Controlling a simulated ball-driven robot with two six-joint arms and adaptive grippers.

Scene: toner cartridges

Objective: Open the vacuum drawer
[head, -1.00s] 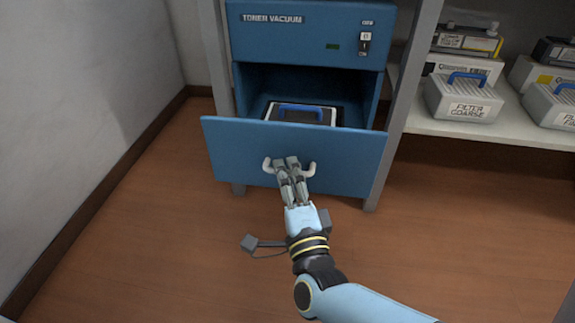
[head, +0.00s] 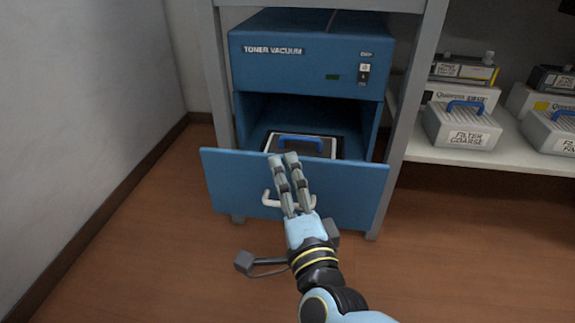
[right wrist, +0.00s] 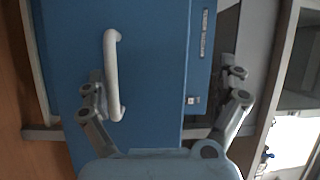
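The blue vacuum drawer (head: 235,184) stands pulled out under the blue toner vacuum (head: 290,75). Inside it lies a filter with a blue handle (head: 300,138). The white drawer handle (head: 268,199) is partly hidden behind my right gripper (head: 283,158). The fingertips show above the handle, over the drawer's top edge in the picture. In the right wrist view my gripper (right wrist: 165,85) is open, its fingers wide apart. The drawer handle (right wrist: 112,75) shows beside the left finger; I cannot tell whether they touch. My left gripper is not in view.
A grey frame post (head: 402,110) stands right of the vacuum. The shelf (head: 440,157) beyond it holds a coarse filter box (head: 462,130) and other boxes. A wall is at the left.

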